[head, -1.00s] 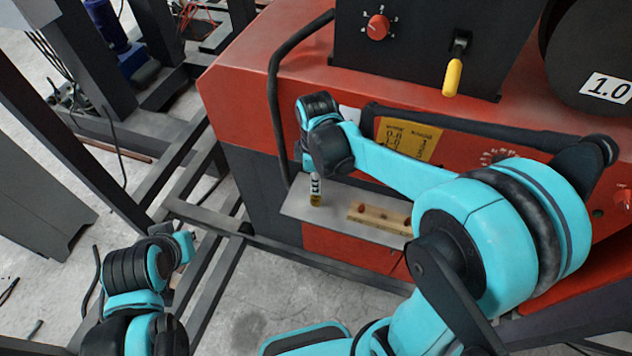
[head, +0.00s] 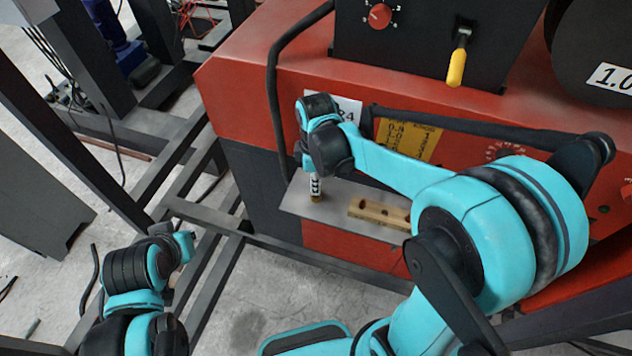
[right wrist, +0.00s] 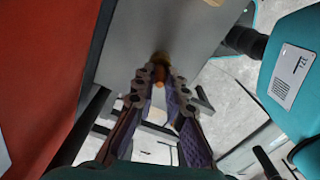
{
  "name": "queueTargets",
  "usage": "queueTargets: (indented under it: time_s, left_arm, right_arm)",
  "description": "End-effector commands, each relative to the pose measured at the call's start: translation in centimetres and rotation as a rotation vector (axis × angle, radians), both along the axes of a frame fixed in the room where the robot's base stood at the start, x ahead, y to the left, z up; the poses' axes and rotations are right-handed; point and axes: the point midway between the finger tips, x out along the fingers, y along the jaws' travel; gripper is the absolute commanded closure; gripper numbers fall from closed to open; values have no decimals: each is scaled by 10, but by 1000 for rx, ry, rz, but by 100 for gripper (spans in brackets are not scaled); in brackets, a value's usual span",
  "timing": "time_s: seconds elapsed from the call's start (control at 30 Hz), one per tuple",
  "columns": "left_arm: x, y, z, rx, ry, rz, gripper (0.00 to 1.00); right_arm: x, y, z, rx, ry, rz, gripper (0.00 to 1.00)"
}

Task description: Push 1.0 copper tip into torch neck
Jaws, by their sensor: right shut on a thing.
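My right gripper (head: 315,190) points down over the front left of the grey shelf on the red machine. In the right wrist view its two fingers (right wrist: 160,82) are closed on a small copper-coloured piece, which looks like the copper tip (right wrist: 160,73). A brownish brass-coloured end (right wrist: 160,57) shows just beyond it at the shelf; it may be the torch neck, and I cannot tell whether the two touch. In the head view the fingers hide most of this. My left gripper (head: 184,246) hangs at the lower left, away from the shelf; its jaws are not clear.
A wooden block (head: 362,210) with dark holes lies on the grey shelf (head: 338,192), right of my right gripper. A black hose (head: 272,90) runs down the red machine (head: 240,85). Dark frame bars (head: 205,215) stand at the left. A yellow lever (head: 457,68) is above.

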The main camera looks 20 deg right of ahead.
Motion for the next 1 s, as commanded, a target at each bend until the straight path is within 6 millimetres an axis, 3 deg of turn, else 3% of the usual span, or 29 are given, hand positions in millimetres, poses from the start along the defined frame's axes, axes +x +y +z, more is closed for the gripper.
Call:
queueTargets:
  time_s: [0.27, 0.3, 0.4, 0.77, 1.0]
  left_arm:
    - [0, 0, -7, 0, 0, 0, 100]
    - [0, 0, -7, 0, 0, 0, 100]
    - [0, 0, -6, 0, 0, 0, 100]
    - [0, 0, -6, 0, 0, 0, 100]
    - [0, 0, -6, 0, 0, 0, 100]
  right_arm:
    - [0, 0, -8, 0, 0, 0, 100]
    - [0, 0, -8, 0, 0, 0, 86]
    - [0, 0, -7, 0, 0, 0, 64]
    - [0, 0, -3, 0, 0, 0, 64]
    - [0, 0, 39, 0, 0, 0, 64]
